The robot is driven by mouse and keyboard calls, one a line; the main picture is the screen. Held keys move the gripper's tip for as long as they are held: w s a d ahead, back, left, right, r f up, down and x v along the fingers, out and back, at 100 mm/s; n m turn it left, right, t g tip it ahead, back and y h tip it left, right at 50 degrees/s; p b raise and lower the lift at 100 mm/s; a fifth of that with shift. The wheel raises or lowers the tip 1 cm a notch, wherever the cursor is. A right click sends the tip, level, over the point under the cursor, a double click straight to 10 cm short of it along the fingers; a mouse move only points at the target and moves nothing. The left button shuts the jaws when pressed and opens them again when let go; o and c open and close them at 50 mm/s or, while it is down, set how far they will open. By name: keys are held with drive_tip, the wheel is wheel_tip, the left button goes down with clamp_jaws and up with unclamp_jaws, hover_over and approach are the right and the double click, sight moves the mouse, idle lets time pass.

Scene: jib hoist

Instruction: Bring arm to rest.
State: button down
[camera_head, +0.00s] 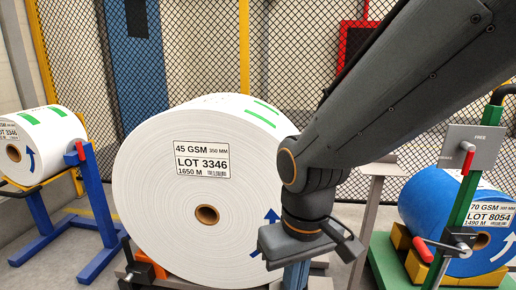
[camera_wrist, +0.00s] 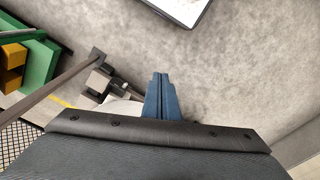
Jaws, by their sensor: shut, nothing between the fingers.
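My arm (camera_head: 400,90) reaches in from the upper right of the head view, bends at a dark elbow-like joint and points down in front of the large white roll. My gripper (camera_head: 296,275) hangs at the bottom edge there, its tips cut off by the frame. In the wrist view my gripper (camera_wrist: 161,76) shows as two blue fingers pressed together, with nothing between them. They are over bare grey floor.
A large white roll (camera_head: 150,220) labelled LOT 3346 stands close behind my wrist. A smaller white roll (camera_head: 50,140) rests on a blue stand at left. A blue roll (camera_head: 430,215) and a green post (camera_head: 465,195) with a FREE sign stand right. Mesh fencing (camera_head: 200,50) closes the back.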

drive_tip(key=s+d+r+m+p, duration=0.3)
drive_tip(key=d+r+p, duration=1)
drive_tip(key=r+p, duration=0.5)
drive_tip(key=m+p, duration=0.1)
drive_tip(key=p, duration=0.4)
drive_tip(key=c, duration=2.5)
unclamp_jaws()
drive_tip(key=shift+f, duration=0.1)
